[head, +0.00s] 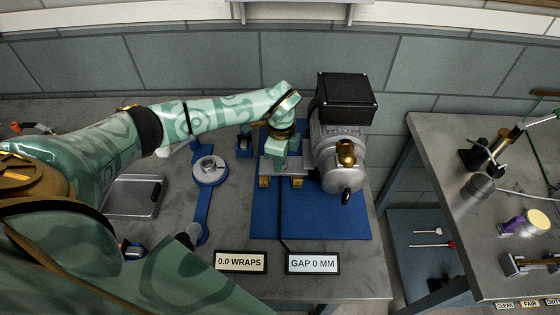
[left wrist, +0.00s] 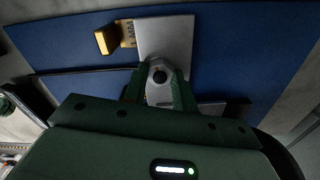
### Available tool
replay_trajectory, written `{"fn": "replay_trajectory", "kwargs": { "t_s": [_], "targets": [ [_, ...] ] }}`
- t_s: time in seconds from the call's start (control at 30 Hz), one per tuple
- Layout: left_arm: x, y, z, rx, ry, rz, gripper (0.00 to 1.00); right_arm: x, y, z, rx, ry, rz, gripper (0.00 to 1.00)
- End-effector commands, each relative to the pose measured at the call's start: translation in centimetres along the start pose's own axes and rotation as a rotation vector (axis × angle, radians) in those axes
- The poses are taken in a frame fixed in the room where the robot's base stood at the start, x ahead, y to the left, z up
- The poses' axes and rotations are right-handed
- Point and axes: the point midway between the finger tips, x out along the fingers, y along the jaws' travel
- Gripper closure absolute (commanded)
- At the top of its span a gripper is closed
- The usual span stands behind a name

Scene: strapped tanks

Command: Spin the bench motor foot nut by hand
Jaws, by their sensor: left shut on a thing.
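The bench motor (head: 340,135) is a grey finned body with a black box on top and a brass shaft end, on a blue mat (head: 325,222). Its grey foot plate (head: 294,170) juts left and also shows in the left wrist view (left wrist: 168,35). My left gripper (head: 280,163) points down over this plate. The fingers hide the nut's sides. My right gripper is in neither view.
Two brass blocks (head: 265,182) sit at the plate's front edge. Signs reading "0.0 WRAPS" (head: 241,262) and "GAP 0 MM" (head: 312,263) stand in front. A blue strap with a grey disc (head: 209,170) and a silver scale (head: 134,195) lie left. A second bench (head: 440,150) stands right.

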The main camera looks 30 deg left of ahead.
Motion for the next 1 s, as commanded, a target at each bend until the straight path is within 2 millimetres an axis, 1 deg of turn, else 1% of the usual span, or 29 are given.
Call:
{"fn": "replay_trajectory", "kwargs": {
  "t_s": [0.03,0.2,0.57,0.67,0.7,0.77,0.8,1.0],
  "targets": [
    [-0.34,0.0,-0.02,-0.044,0.0,-0.001,1.0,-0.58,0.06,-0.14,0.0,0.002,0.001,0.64],
    [-0.21,-0.05,0.03,-0.161,0.0,-0.002,1.0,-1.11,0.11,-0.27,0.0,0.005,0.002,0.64],
    [-0.07,-0.07,0.03,-0.185,0.0,-0.002,1.0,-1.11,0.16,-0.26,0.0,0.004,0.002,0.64],
    [-0.21,-0.05,0.01,-0.232,0.0,-0.001,1.0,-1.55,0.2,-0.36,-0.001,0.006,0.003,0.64],
    [-0.16,-0.08,0.01,-0.244,0.0,-0.002,0.67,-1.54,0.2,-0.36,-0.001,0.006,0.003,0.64],
    [-0.06,-0.08,0.01,-0.242,0.0,-0.002,0.51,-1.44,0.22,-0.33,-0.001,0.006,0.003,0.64],
    [-0.04,-0.06,0.01,-0.242,0.0,-0.002,0.47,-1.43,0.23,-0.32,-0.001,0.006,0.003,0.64],
    [-0.01,-0.03,0.01,-0.241,0.0,-0.001,0.47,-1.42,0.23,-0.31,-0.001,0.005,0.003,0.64]
  ]
}}
